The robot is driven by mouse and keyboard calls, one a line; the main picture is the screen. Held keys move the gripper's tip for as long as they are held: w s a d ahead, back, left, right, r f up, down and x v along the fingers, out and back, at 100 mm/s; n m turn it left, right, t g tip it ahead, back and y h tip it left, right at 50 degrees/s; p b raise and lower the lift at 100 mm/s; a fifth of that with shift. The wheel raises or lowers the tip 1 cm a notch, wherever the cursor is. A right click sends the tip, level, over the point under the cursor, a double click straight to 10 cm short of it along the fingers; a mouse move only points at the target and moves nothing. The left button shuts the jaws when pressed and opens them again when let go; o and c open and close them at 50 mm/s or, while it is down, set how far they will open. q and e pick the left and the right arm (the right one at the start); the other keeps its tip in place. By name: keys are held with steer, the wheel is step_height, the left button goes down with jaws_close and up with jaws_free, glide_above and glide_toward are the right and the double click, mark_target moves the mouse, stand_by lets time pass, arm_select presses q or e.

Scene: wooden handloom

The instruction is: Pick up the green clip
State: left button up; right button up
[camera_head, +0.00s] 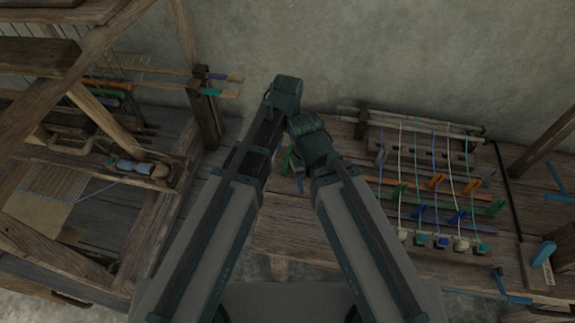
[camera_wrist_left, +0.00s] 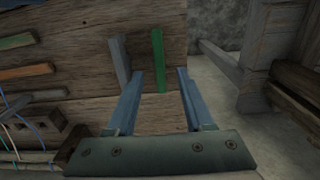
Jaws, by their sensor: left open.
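The green clip (camera_wrist_left: 157,60) lies on the wooden bench top (camera_wrist_left: 80,100) in the left wrist view. My left gripper (camera_wrist_left: 158,74) is open, with its two blue-grey fingers on either side of the clip's near end in that picture. I cannot tell whether they touch it or stay above it. In the head view a small part of the green clip (camera_head: 287,159) shows between my two arms, which hide most of my left gripper. My right gripper is hidden behind my arms.
A grey-blue clip (camera_wrist_left: 118,62) lies just left of the green one. The rack with strung cords (camera_head: 430,185) and coloured clips stands on the bench at right. The wooden loom (camera_head: 95,150) fills the left side. A wall (camera_head: 320,50) rises behind.

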mark_target(288, 156)
arm_select(q)
steer(key=shift+s+f+b, duration=0.1)
steer(key=shift+f+b, duration=2.5)
steer(key=shift+f, duration=0.15)
arm_select(e)
steer(key=shift+f, duration=2.75)
arm_select(q)
steer(key=shift+r, duration=0.1)
arm_select(e)
steer(key=shift+r, duration=0.1)
arm_select(q)
jaws_close()
